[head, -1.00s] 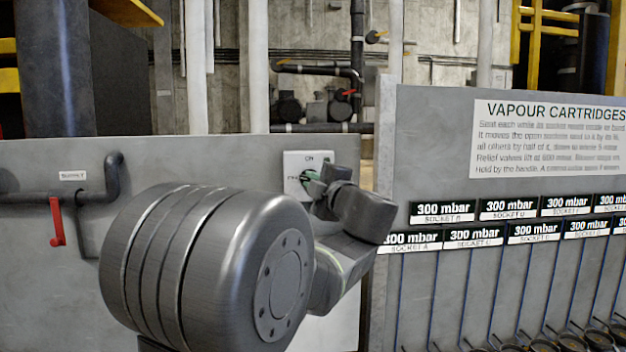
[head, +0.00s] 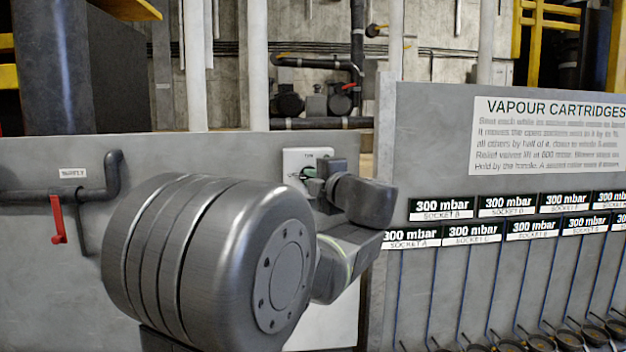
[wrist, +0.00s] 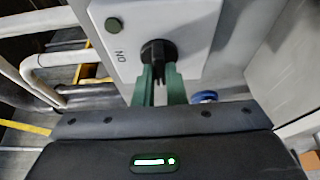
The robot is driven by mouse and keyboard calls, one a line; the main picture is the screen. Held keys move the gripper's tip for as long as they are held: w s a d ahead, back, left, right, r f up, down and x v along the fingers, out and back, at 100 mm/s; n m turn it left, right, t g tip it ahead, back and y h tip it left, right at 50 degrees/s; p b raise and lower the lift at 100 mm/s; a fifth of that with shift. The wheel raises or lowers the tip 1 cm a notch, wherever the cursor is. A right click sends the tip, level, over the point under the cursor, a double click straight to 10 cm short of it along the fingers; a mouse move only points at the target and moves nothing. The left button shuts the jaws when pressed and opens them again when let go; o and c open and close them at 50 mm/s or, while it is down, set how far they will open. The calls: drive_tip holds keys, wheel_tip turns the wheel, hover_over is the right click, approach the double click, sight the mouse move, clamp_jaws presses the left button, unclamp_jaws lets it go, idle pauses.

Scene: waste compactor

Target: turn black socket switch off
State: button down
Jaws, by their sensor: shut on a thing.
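A white switch plate (head: 296,156) stands on the grey panel, left of the cartridge board. It also shows in the wrist view (wrist: 200,30), with an "ON" label and a round dark green button or lamp (wrist: 114,24). A black rotary switch knob (wrist: 160,50) sits on the plate. My gripper (wrist: 160,75) has its green fingers closed around the knob, one on each side. In the head view my gripper (head: 302,174) is at the plate, and my wrist hides much of the knob.
A red-handled lever (head: 57,220) hangs from a pipe at the left. A board (head: 430,130) titled "VAPOUR CARTRIDGES" stands at the right with several "300 mbar" socket labels (head: 443,208). A blue round part (wrist: 204,97) shows below the plate in the wrist view.

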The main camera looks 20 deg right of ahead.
drive_tip(key=c, duration=1.5)
unclamp_jaws()
drive_tip(key=s, duration=0.4)
drive_tip(key=s+d+b, duration=0.1)
drive_tip(key=s, duration=0.4)
drive_tip(key=s+d+b, duration=0.1)
drive_tip(key=s, duration=0.3)
drive_tip(key=shift+s, duration=0.35)
drive_tip(key=w, duration=0.4)
drive_tip(key=w+a+p, duration=0.1)
drive_tip(key=w, duration=0.4)
drive_tip(key=w+a+p, duration=0.1)
drive_tip(key=w, duration=0.3)
drive_tip(key=shift+w, duration=0.35)
drive_tip(key=shift+s, duration=0.1)
